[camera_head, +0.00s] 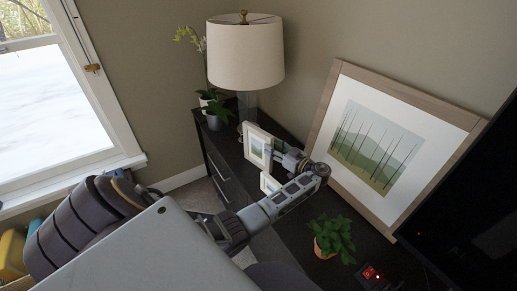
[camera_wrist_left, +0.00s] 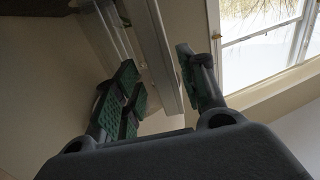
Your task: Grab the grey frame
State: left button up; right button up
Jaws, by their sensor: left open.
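A small pale grey frame (camera_head: 257,146) with a picture in it stands upright on the dark cabinet. In the left wrist view its edge (camera_wrist_left: 163,50) passes between my finger pads. A second small pale frame (camera_head: 268,183) shows lower down, partly hidden by my left arm. My left gripper (camera_head: 279,149) is at the right side of the first frame. Its fingers (camera_wrist_left: 160,82) are open, one on each side of the frame's edge; I cannot tell whether either touches it. My right gripper is not in view.
The dark cabinet (camera_head: 217,168) also bears a lamp (camera_head: 246,55), potted plants (camera_head: 214,108) behind the frame and a potted plant (camera_head: 331,236) in front. A large framed print (camera_head: 338,91) leans on the wall at right, beside a dark screen (camera_head: 470,230).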

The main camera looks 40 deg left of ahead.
aim_at(262, 140)
pick_arm(q)
jog(key=a+p, duration=0.1)
jog(key=a, duration=0.4)
jog(key=shift+a, duration=0.2)
jog(key=shift+a+f+p, duration=0.1)
jog(key=shift+a+p, duration=0.2)
jog(key=shift+a, duration=0.5)
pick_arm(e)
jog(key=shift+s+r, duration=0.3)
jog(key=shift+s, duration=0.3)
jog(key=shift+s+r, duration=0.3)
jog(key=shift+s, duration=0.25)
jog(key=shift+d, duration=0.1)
pick_arm(q)
grip_shut()
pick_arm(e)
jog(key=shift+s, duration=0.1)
